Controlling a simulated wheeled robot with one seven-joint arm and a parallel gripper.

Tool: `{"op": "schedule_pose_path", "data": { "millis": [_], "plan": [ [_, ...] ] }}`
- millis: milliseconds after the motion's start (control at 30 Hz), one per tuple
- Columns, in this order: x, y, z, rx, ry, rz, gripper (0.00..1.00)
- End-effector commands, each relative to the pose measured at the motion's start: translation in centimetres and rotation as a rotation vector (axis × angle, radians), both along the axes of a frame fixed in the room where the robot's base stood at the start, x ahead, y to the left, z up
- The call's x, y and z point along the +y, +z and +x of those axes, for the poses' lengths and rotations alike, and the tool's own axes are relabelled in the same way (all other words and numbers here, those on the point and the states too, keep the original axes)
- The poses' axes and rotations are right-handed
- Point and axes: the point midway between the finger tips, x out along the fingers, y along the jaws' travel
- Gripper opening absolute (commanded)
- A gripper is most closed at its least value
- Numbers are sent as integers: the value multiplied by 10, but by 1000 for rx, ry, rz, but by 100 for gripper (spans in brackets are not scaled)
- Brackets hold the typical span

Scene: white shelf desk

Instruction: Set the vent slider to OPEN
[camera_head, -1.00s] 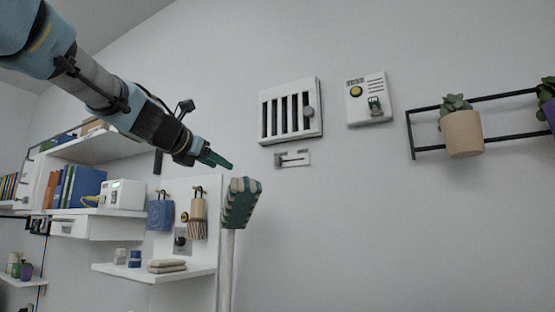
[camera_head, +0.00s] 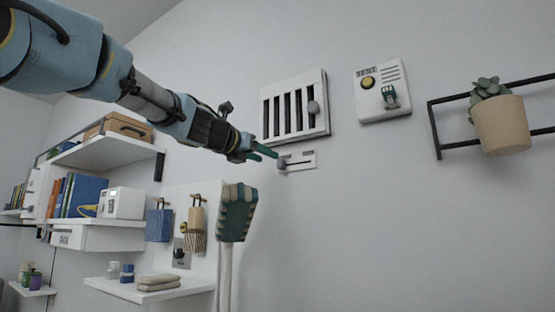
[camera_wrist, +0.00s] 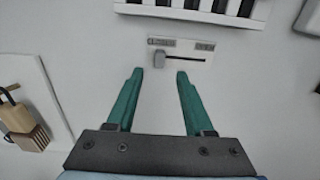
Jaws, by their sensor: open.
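The vent slider is a small white plate (camera_head: 308,157) on the wall below a white barred vent (camera_head: 320,126). My gripper (camera_wrist: 159,75) is open and empty. Its teal fingertips point at the plate, one on each side of the knob's line, apart from the knob in the wrist view.
A white box with a yellow button (camera_head: 368,83) is on the wall right of the vent. A black rack holds a potted plant (camera_head: 501,124) farther right. White shelves (camera_head: 148,291) and hanging items stand left. A teal brush-like head on a pole (camera_head: 237,213) rises below my gripper.

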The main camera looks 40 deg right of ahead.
Motion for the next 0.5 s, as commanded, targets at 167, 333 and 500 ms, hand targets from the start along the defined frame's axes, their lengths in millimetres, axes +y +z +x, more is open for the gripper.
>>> {"op": "schedule_pose_path", "data": {
  "millis": [167, 333, 500],
  "plan": [
    [-34, 3, 8, 3, -2, 0, 52],
    [-56, 3, 14, 0, -1, 0, 52],
    [-65, 1, 17, -1, 1, 0, 52]
  ]
}}
